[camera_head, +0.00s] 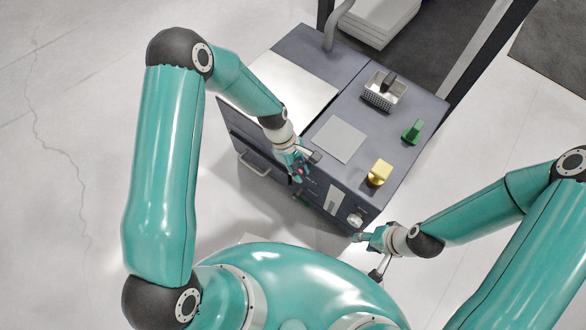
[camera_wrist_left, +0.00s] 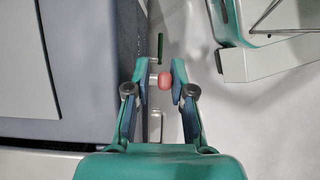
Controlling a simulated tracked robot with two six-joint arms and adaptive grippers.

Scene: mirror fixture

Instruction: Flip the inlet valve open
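A red knob (camera_wrist_left: 165,81) on a short pale stem stands out from the side of the dark grey cabinet (camera_wrist_left: 75,70). My left gripper (camera_wrist_left: 160,80) is open, with the knob between its fingertips; a gap shows on the left, and whether the right fingertip touches the knob is unclear. A thin green lever (camera_wrist_left: 160,46) shows beyond the fingertips; I cannot tell which of these is the inlet valve. In the head view, my left gripper (camera_head: 303,168) is at the cabinet's front face. My right gripper (camera_head: 366,238) is near the front right corner; its finger opening is unclear.
On the cabinet top (camera_head: 348,105) are a wire basket (camera_head: 384,94), a green item (camera_head: 412,131), a yellow item (camera_head: 379,173) and a flat grey plate (camera_head: 339,138). A pale round fitting (camera_head: 355,220) is on the front face. The floor at left is clear.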

